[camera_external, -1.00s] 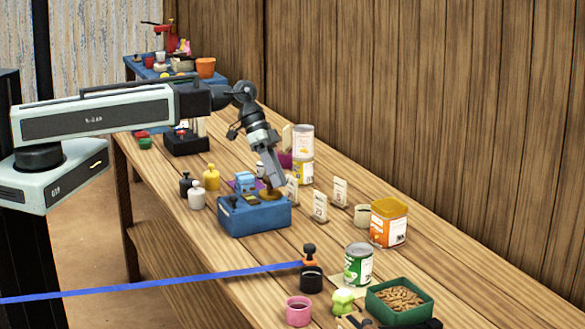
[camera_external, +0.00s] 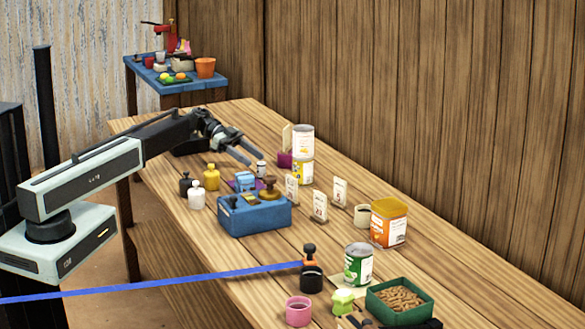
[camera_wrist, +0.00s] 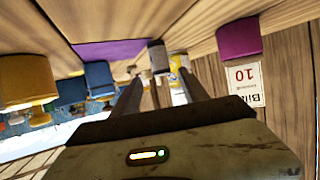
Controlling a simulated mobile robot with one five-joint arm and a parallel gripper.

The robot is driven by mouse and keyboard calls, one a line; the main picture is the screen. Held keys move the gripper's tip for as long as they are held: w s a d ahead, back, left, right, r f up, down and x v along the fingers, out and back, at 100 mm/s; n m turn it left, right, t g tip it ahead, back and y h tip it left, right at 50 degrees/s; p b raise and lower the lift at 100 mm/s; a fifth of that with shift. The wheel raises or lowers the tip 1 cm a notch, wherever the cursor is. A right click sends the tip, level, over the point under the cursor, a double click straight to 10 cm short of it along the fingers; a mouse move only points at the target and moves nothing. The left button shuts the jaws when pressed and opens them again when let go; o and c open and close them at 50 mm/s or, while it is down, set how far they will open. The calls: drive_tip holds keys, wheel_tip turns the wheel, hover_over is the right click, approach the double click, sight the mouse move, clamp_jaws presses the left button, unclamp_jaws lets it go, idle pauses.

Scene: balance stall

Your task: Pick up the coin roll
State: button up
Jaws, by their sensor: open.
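A small pale cylinder with a dark end (camera_external: 260,168), which looks like the coin roll, stands on the wooden table behind the blue box. In the wrist view a small grey and pale cylinder (camera_wrist: 158,56), likely the same thing, shows just beyond the fingertips, roughly between them. My gripper (camera_external: 249,159) is low over the table, tilted forward, its tips close to the cylinder. Its two fingers are apart in the wrist view (camera_wrist: 160,82), with nothing held. I cannot tell whether a finger touches the cylinder.
The blue box (camera_external: 255,218) with a brown-handled stamp (camera_external: 269,189) stands nearer the camera. A magenta block (camera_external: 285,160) and stacked cans (camera_external: 302,150) are to the right. Small bottles (camera_external: 210,177) stand left, price cards (camera_external: 320,205) right. A blue strap (camera_external: 150,286) crosses the front.

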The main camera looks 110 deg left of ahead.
sight(261, 171)
drive_tip(key=b+x, duration=0.2)
drive_tip(key=x, duration=0.5)
drive_tip(key=shift+w+a+f+b, duration=0.15)
drive_tip(key=shift+w+f+b, duration=0.05)
drive_tip(key=shift+b, duration=0.15)
drive_tip(key=shift+r, duration=0.1)
clamp_jaws()
